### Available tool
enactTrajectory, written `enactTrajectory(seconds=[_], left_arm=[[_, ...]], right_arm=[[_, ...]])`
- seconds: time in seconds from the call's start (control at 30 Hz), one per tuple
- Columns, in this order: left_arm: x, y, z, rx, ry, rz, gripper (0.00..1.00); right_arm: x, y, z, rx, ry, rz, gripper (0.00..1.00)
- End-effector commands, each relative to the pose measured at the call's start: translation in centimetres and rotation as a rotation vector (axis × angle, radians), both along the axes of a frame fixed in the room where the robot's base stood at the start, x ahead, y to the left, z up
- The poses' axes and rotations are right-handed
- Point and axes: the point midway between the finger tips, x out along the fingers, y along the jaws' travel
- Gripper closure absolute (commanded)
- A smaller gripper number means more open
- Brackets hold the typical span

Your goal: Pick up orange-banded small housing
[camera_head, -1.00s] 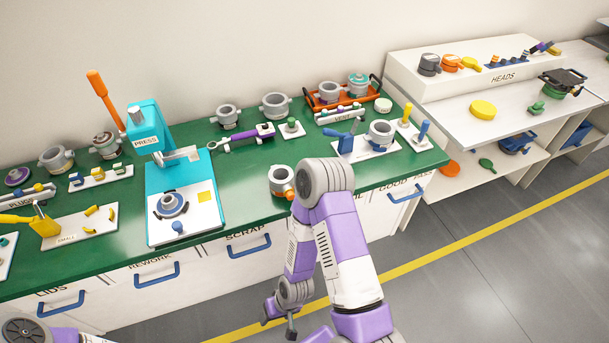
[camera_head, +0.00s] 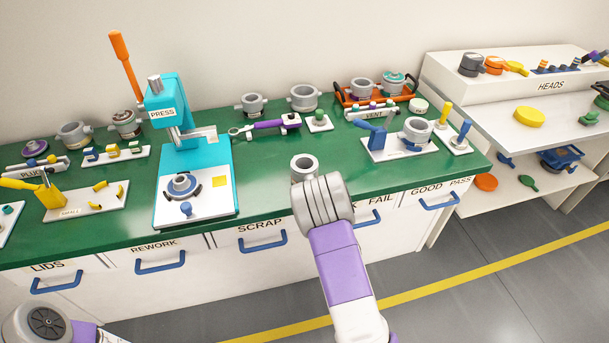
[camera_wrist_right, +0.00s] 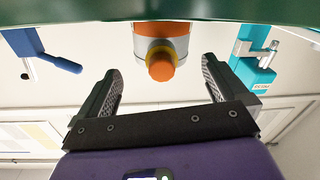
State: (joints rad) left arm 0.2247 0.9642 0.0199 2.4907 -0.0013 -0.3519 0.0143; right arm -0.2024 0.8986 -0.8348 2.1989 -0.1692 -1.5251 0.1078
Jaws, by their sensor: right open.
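The small housing (camera_head: 304,164) is a grey ring-shaped part standing upright near the front edge of the green bench. My right arm hides its lower front in the head view. In the right wrist view the housing (camera_wrist_right: 152,28) shows an orange band and a round orange-ended stub pointing at the camera. My right gripper (camera_wrist_right: 161,72) is open and empty. The housing lies ahead of its fingertips, roughly centred between them, with no contact visible. The right gripper is hidden behind my arm in the head view. My left gripper is out of view.
A teal press (camera_head: 190,175) stands left of the housing. A white fixture with a blue lever (camera_head: 371,132) and a grey housing (camera_head: 418,130) stands to the right. Other housings (camera_head: 252,104) line the back. Green bench (camera_head: 262,178) around the small housing is clear.

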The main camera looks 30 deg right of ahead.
Motion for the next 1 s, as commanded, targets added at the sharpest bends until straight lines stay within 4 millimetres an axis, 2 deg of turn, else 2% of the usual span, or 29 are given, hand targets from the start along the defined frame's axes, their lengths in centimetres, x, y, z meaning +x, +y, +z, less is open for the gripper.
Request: enactTrajectory(seconds=[0.33, 0.47, 0.67, 1.0], left_arm=[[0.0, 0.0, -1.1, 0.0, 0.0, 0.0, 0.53], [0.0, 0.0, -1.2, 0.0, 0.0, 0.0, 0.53], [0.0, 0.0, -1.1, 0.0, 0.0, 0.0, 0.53], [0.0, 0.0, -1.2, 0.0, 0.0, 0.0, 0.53]], right_arm=[[4.5, -0.5, -0.5, -0.001, 0.001, 0.001, 0.0], [5.3, -0.6, -0.5, 0.001, 0.003, 0.0, 0.0], [5.3, -0.7, -0.4, 0.002, 0.004, -0.001, 0.0], [5.3, -0.7, -0.5, 0.002, 0.004, -0.001, 0.51]])
